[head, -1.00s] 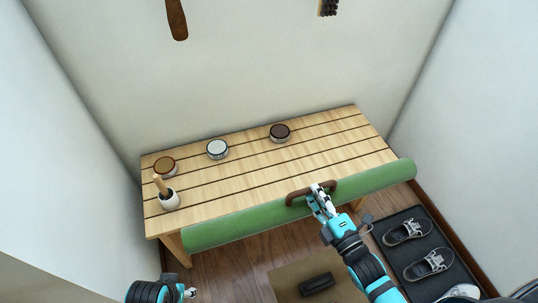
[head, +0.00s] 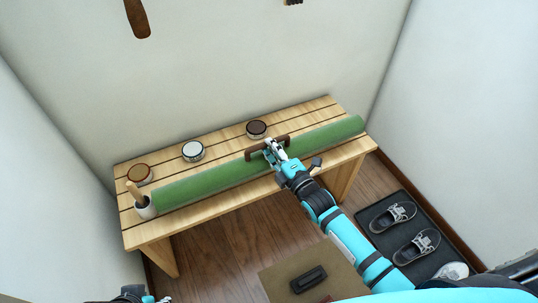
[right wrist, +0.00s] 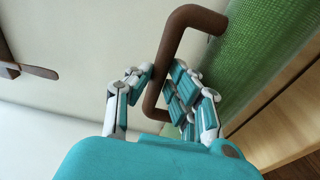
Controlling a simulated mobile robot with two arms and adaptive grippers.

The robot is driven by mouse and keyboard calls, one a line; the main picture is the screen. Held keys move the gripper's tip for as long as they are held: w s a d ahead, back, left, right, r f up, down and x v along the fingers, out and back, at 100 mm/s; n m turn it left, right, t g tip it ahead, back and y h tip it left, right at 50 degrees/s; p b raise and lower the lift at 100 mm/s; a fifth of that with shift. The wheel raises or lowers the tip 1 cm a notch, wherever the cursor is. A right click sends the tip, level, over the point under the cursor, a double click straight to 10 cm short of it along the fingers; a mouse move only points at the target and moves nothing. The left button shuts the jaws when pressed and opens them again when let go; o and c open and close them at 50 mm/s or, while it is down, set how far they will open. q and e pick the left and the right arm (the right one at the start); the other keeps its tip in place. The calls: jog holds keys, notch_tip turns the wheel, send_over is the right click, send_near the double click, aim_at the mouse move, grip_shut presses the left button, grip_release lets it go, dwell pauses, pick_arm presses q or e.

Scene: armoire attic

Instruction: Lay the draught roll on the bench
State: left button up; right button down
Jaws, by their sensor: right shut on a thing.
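The draught roll (head: 215,180) is a long green cylinder with a brown handle (head: 282,139). It lies lengthwise over the slatted wooden bench (head: 212,205) in the head view; I cannot tell whether it touches the slats. My right gripper (head: 270,149) is shut on the handle near its middle. In the right wrist view, the fingers (right wrist: 160,88) are on both sides of the brown handle (right wrist: 188,14), and the green roll (right wrist: 262,45) is at the right. My left gripper (head: 150,299) shows only partly at the bottom edge, so its jaws are unclear.
Several round tins, one of them white-lidded (head: 193,150), stand along the bench's back. A white cup (head: 146,207) with a wooden handle stands right by the roll's left end.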

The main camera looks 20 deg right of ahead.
jog(key=shift+w+r, duration=0.25)
jog(key=shift+w, duration=0.1)
notch_tip(320, 180, down, 4)
jog(key=shift+w+r+b, duration=0.1)
jog(key=shift+r+b, duration=0.05)
jog(key=shift+b, duration=0.7)
jog(key=shift+r, duration=0.1)
jog(key=c, duration=1.5)
grip_release()
jog(key=shift+f, duration=0.25)
jog(key=shift+o, duration=1.3)
jog(key=shift+s, duration=0.2)
